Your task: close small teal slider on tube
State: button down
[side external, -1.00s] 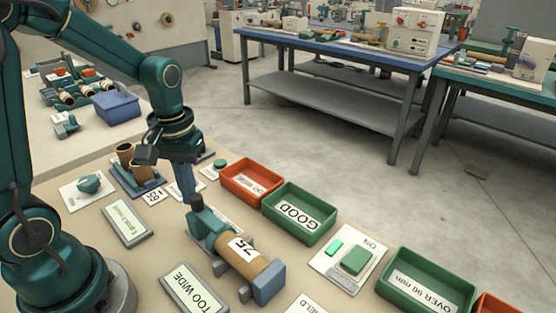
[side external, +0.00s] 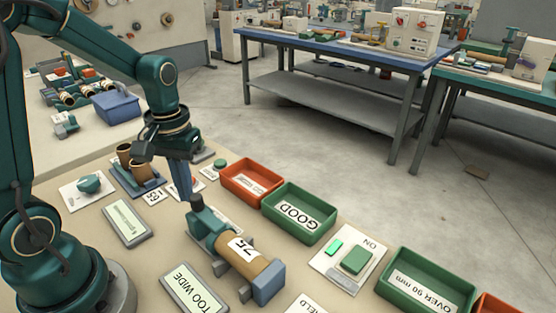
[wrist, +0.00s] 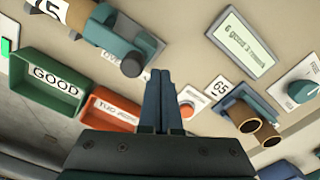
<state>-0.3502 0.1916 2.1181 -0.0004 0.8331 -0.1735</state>
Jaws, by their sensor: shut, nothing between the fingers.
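A brown tube (side external: 250,262) labelled 75 lies between a blue end block (side external: 269,283) and the small teal slider (side external: 207,225). The slider has a dark round knob (side external: 196,202) on top. In the wrist view the slider (wrist: 130,55) shows at the tube's (wrist: 78,14) end, though I cannot tell whether it touches the tube. My gripper (side external: 184,200) is shut and empty, its fingers pointing down just left of the knob. In the wrist view my gripper (wrist: 160,73) is to the right of the knob, with a small gap.
An orange tray (side external: 250,180) and a green GOOD tray (side external: 299,212) stand beyond the slider. A rack (side external: 133,182) with two tubes (side external: 138,168) stands behind my gripper.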

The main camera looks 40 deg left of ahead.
notch_tip(320, 180, up, 7)
dwell(0.8)
jog(key=shift+d, duration=0.1)
jog(key=s+d+r+m+t, duration=0.2)
jog(key=s+d+m+t, duration=0.3)
jog(key=s+d+m, duration=0.1)
jog(key=shift+s+d+t, duration=0.3)
jog(key=shift+s+d, duration=0.05)
jog(key=shift+d, duration=0.55)
